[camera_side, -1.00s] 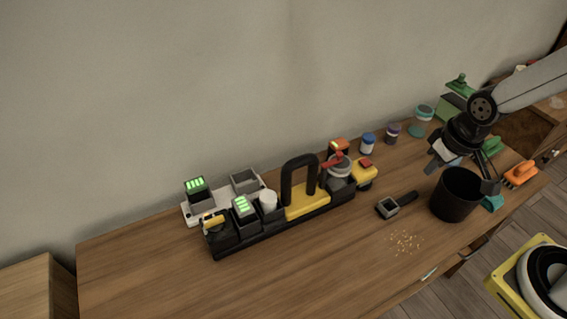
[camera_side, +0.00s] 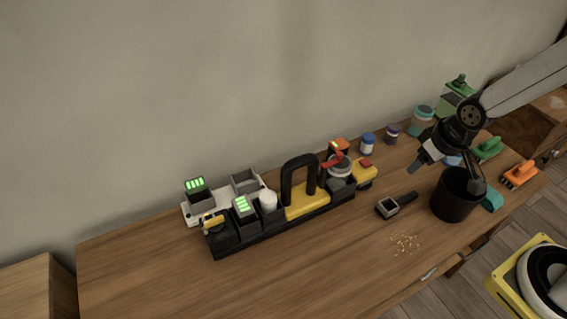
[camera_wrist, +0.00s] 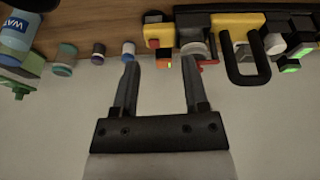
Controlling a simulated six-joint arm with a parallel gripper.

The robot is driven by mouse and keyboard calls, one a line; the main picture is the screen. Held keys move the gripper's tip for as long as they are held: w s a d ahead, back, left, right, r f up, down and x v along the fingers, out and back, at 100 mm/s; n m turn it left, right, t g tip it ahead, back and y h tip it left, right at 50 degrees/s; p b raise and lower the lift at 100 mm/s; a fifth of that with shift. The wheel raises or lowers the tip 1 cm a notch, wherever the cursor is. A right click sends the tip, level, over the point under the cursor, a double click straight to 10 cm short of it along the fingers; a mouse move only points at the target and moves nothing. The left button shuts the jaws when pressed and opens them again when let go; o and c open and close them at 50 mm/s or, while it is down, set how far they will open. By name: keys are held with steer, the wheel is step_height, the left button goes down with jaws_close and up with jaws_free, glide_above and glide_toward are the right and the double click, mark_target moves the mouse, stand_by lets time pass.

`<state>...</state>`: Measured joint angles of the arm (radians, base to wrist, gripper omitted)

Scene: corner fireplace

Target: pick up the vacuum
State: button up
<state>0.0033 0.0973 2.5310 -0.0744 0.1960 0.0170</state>
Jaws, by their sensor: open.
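My gripper (camera_side: 447,177) is open and empty above the right part of the bench, with one finger in front of the dark bin in the side view. Its two fingers also show apart in the wrist view (camera_wrist: 160,64). What may be the vacuum is a yellow body with a red button (camera_side: 366,176), at the right end of a black caddy (camera_side: 285,230), left of my gripper. In the wrist view the yellow body (camera_wrist: 158,31) is beyond the fingers. A grey round part (camera_side: 339,168) and a red lever (camera_side: 330,160) sit beside it; I cannot tell whether they belong to it.
The caddy has a tall black handle (camera_side: 289,184). Crumbs (camera_side: 404,243) lie in front. Small jars (camera_side: 368,144) line the back by the wall. The front left is clear.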

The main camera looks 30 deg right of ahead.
steer(key=w+a+f+n+t+y, duration=0.3)
steer(key=w+a+f+n+t, duration=0.1)
steer(key=w+f, duration=0.5)
steer(key=w+a+f+n+t+y, duration=0.1)
steer(key=a+n+t+y, duration=0.3)
steer(key=a+y, duration=0.6)
steer(key=shift+w+a+f+t, duration=0.2)
steer(key=shift+w+a+t, duration=0.45)
steer(key=shift+a, duration=0.8)
steer(key=shift+a, duration=0.1)
steer(key=shift+x, duration=1.25)
steer(key=shift+w, duration=0.1)
